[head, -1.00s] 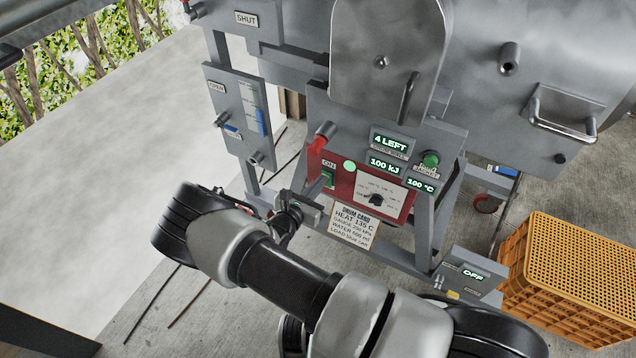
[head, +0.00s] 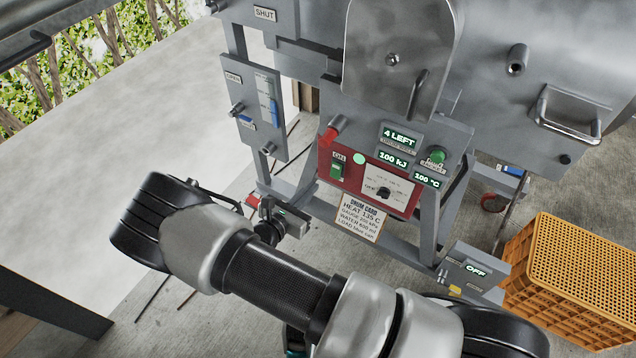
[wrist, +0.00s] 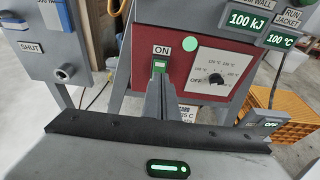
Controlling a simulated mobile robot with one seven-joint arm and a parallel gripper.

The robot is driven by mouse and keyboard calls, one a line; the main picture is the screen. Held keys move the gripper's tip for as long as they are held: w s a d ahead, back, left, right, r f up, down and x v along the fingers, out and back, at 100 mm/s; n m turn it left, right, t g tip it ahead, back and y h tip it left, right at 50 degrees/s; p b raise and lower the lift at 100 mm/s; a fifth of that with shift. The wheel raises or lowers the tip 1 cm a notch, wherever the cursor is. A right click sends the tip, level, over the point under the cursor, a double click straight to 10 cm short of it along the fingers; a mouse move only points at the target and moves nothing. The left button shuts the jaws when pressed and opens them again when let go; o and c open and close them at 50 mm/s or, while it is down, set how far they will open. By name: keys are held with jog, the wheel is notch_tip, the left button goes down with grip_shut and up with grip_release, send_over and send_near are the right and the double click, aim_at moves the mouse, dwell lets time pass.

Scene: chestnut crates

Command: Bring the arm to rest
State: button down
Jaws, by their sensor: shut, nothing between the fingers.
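My gripper (head: 304,193) is shut and empty in front of the red panel (head: 325,185), down and left of its switch. In the wrist view my closed fingers (wrist: 159,85) point at the panel, with their tips just below the green switch (wrist: 160,65) under the ON label. The same switch (head: 337,171) shows clear of my fingers in the head view. My arm reaches across the lower part of the head view, bent at the left. A round green lamp (head: 359,159) is lit beside the switch.
The machine's grey frame and drum door (head: 395,60) stand ahead. A lever panel (head: 255,110) stands at left, and a drum card (head: 362,220) hangs below the red panel. An OFF box (head: 472,272) and orange crate (head: 570,270) are at right. Pale floor lies open at left.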

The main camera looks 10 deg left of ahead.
jog(key=shift+v, duration=0.75)
jog(key=shift+r, duration=0.2)
jog(key=s+d+r+m+g, duration=0.3)
jog(key=d+r+m+g, duration=0.3)
jog(key=d+r+m, duration=0.6)
jog(key=s+d+r+m+g, duration=0.3)
jog(key=d+r+m+g, duration=0.45)
jog(key=r, duration=0.75)
jog(key=s+d+r+m+t+y, duration=0.3)
jog(key=s+r+m, duration=0.3)
jog(key=s+d+r+m+t+y, duration=0.2)
jog(key=s+d+r+m+y, duration=0.1)
jog(key=s+r+m, duration=0.35)
notch_tip(320, 180, up, 15)
jog(key=p, duration=1.5)
jog(key=shift+s+a+n, duration=0.2)
jog(key=shift+a+n, duration=0.05)
jog(key=shift+n, duration=0.05)
